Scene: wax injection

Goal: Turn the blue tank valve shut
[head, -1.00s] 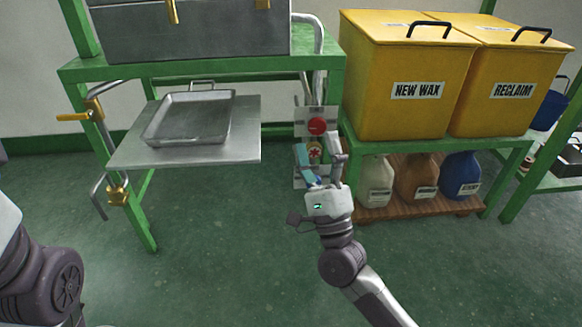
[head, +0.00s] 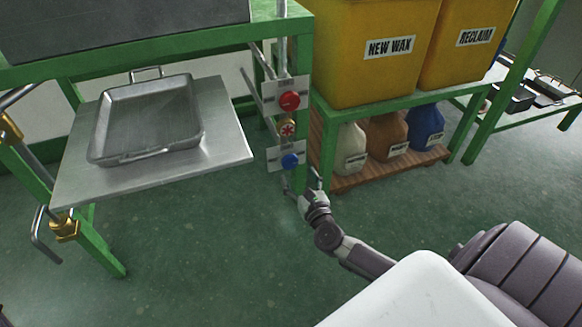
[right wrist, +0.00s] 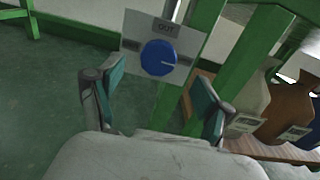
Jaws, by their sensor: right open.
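The blue tank valve is a round blue knob (head: 290,161) on a pale plate, lowest in a column of controls on the green stand's leg. In the right wrist view the blue knob (right wrist: 159,58) has a light mark on its face. The plate above it reads "OUT". My right gripper (head: 302,184) is just below the knob in the head view. It is open, with its teal-padded fingers (right wrist: 157,78) on either side of the knob in the wrist picture. I see no contact with the knob. My left gripper is out of view.
A metal shelf (head: 222,140) with a tray (head: 98,145) juts out left. Jugs (head: 388,133) stand on a wooden rack at right. The floor in front is clear.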

